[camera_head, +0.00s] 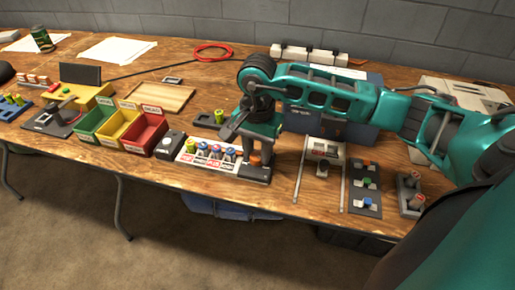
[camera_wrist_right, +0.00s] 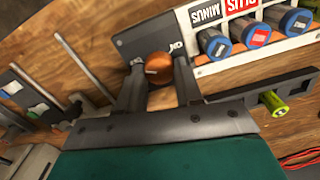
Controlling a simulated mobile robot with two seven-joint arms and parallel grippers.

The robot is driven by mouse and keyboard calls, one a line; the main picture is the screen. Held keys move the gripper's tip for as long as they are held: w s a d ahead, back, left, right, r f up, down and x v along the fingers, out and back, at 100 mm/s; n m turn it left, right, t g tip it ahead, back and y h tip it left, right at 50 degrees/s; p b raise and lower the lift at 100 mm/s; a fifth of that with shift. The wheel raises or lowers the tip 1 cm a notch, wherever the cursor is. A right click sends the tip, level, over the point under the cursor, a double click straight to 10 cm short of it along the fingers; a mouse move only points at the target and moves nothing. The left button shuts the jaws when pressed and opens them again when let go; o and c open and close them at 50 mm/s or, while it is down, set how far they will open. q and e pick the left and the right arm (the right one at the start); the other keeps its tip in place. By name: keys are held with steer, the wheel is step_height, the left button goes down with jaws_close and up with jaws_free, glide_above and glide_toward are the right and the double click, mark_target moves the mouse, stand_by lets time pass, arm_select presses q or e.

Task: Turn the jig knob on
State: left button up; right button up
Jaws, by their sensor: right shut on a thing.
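The jig (camera_head: 186,158) is a white board with red and white labels and a row of battery cells. It shows in the right wrist view with PLUS and MINUS labels (camera_wrist_right: 207,13). At its right end is a dark block with the round orange-copper knob (camera_wrist_right: 158,66). My right gripper (camera_head: 258,150) reaches down over this end. In the right wrist view my right gripper's fingers (camera_wrist_right: 160,80) sit on either side of the knob, shut on it. In the head view the knob is mostly hidden by the gripper. My left gripper is in neither view.
Green, yellow and red bins (camera_head: 145,136) stand left of the jig. A green battery (camera_head: 219,116) in a dark holder lies behind it. A white fixture with rails (camera_head: 323,149) and a switch panel (camera_head: 367,190) are to the right. A blue case (camera_head: 350,128) stands behind my arm.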

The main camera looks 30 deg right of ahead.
steer(key=shift+c, duration=1.4)
